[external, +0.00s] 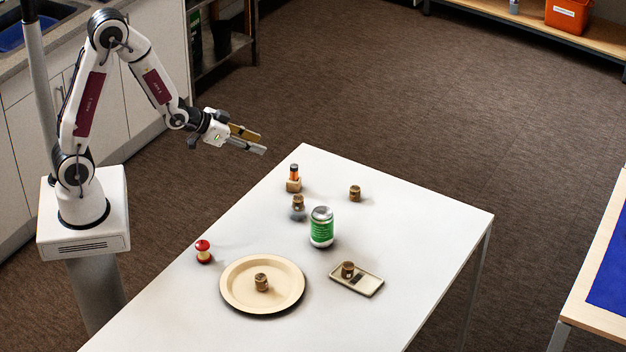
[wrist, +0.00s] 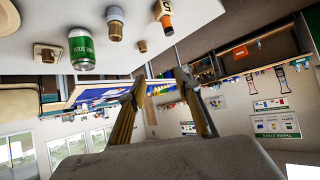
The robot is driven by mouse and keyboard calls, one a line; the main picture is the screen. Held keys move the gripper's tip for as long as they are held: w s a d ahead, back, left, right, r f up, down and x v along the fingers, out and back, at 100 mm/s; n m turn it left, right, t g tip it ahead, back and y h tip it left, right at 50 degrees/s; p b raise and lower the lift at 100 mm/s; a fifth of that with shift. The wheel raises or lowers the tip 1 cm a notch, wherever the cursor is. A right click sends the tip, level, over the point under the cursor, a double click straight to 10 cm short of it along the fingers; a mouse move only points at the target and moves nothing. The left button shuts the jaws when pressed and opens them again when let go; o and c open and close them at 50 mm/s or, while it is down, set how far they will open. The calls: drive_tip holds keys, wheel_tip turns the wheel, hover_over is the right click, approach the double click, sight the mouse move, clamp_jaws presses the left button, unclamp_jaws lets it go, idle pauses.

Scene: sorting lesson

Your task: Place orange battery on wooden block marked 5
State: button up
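The orange battery (external: 294,171), orange with a black top, stands upright on a small wooden block (external: 293,186) near the back left edge of the white table. In the wrist view, which is upside down, the battery (wrist: 167,22) hangs below the block (wrist: 160,8) at the top edge. A dark mark there looks like an S or 5, too small to be sure. My gripper (external: 261,143) is open and empty, above and to the left of the table's far corner, apart from the battery. Its two fingers (wrist: 160,78) are spread in the wrist view.
A green can (external: 321,229) stands mid-table. Small brown barrel-like pieces sit on the table (external: 355,194), on a grey item (external: 298,202), on a phone-like slab (external: 347,269) and on a round plate (external: 261,283). A red-topped core (external: 203,251) stands near the left edge. The right side is clear.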

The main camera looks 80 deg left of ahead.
drive_tip(key=s+d+r+g, duration=0.2)
drive_tip(key=s+d+r, duration=0.3)
drive_tip(key=s+r, duration=0.55)
drive_tip(key=s+d+r+g, duration=0.1)
drive_tip(key=s+d+r, duration=0.1)
drive_tip(key=s, duration=0.7)
drive_tip(key=s+d+r+m+g+h, duration=0.1)
drive_tip(key=s+d+r+g, duration=0.1)
drive_tip(key=s, duration=0.8)
drive_tip(key=shift+d+h, duration=0.3)
drive_tip(key=shift+d, duration=0.2)
